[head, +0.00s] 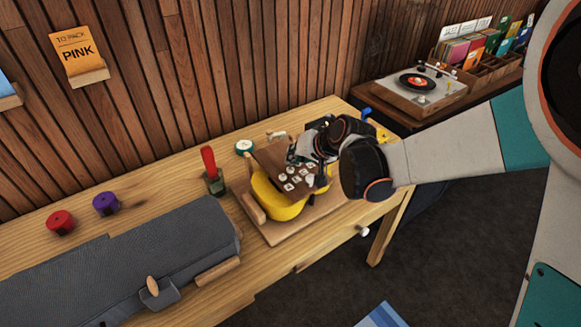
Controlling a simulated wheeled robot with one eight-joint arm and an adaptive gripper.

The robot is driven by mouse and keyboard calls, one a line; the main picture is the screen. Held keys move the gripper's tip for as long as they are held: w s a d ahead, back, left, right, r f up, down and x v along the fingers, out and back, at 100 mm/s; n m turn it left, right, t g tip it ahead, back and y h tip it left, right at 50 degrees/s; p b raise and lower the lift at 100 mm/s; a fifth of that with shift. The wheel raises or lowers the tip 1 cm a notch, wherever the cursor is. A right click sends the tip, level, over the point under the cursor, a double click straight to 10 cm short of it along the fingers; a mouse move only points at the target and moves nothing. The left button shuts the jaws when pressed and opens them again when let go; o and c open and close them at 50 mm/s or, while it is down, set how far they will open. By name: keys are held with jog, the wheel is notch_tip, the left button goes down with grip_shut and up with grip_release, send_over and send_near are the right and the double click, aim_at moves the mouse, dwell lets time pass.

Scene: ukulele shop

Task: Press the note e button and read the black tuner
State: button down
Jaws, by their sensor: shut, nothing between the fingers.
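A brown panel with several white buttons (289,178) stands over the yellow ukulele body (274,205) on the wooden table. The letters on the buttons are too small to read, so I cannot tell which is note e. My gripper (297,157) is shut and empty at the upper right of the buttons. I cannot tell whether it touches one. It hides part of the panel and what lies behind. I cannot make out the black tuner for certain among the dark parts around my gripper.
A wooden board (262,228) lies under the ukulele. A record player (420,90) stands at the back right.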

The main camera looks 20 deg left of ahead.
aim_at(294, 169)
jog(key=shift+r+p, duration=1.75)
jog(key=shift+r, duration=0.8)
jog(key=shift+d, duration=0.1)
